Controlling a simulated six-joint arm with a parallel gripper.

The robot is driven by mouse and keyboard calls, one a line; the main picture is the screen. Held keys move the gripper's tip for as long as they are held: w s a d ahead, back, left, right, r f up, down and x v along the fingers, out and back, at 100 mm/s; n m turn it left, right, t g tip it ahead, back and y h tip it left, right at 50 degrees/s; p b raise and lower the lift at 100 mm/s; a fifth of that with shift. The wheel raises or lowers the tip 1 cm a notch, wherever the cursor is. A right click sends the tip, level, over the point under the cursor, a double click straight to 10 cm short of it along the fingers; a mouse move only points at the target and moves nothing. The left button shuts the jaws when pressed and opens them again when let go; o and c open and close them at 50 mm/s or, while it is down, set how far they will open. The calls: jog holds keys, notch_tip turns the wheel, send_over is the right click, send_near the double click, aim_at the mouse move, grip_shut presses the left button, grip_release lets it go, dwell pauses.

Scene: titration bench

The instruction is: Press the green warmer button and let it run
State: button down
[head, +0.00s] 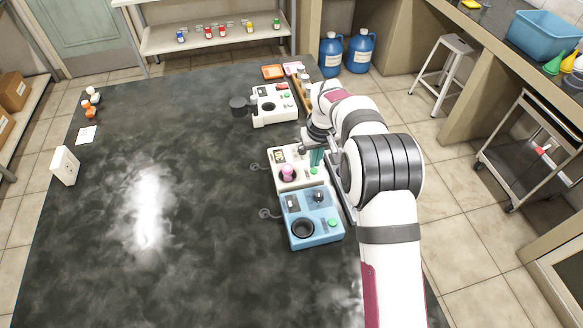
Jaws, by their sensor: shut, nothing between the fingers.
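Three small devices stand in a row at the right of the dark table. The middle one is a cream device (284,182) with a pink object (288,172) on it and a green button (313,170) at its right. The nearest is a blue device (322,238) with a dark round well and a green button (333,223). The farthest is a white device (262,117) with a green button (285,95). Which one is the warmer I cannot tell. My gripper (316,158) is shut and empty, pointing down close above the cream device's green button. Contact cannot be told.
A dark round object (239,106) sits left of the white device. An orange tray (273,72) and a wooden rack (302,88) are at the far right edge. The table's middle is clear.

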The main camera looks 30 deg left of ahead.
aim_at(315, 171)
jog(key=shift+f, duration=0.9)
notch_tip(315, 171, up, 8)
jog(key=shift+f, duration=0.2)
dwell(0.6)
jog(key=shift+d, duration=0.1)
jog(key=s+d+r+m, duration=0.4)
jog(key=s+d+r, duration=0.2)
jog(key=d, duration=0.4)
jog(key=s+d+r+m, duration=0.3)
jog(key=s+d+r, duration=0.25)
jog(key=d, duration=0.45)
jog(key=s+d+f+m, duration=0.1)
jog(key=s+d+m, duration=0.1)
jog(key=s, duration=0.4)
jog(key=s+d+m+g, duration=0.1)
jog(key=s+d+m, duration=0.2)
jog(key=s, duration=0.4)
jog(key=s+d+f+m, duration=0.1)
jog(key=s+d+m, duration=0.1)
jog(key=s+d, duration=0.2)
jog(key=s, duration=0.3)
jog(key=shift+f+m+y, duration=0.3)
jog(key=shift+f, duration=0.05)
dwell(1.5)
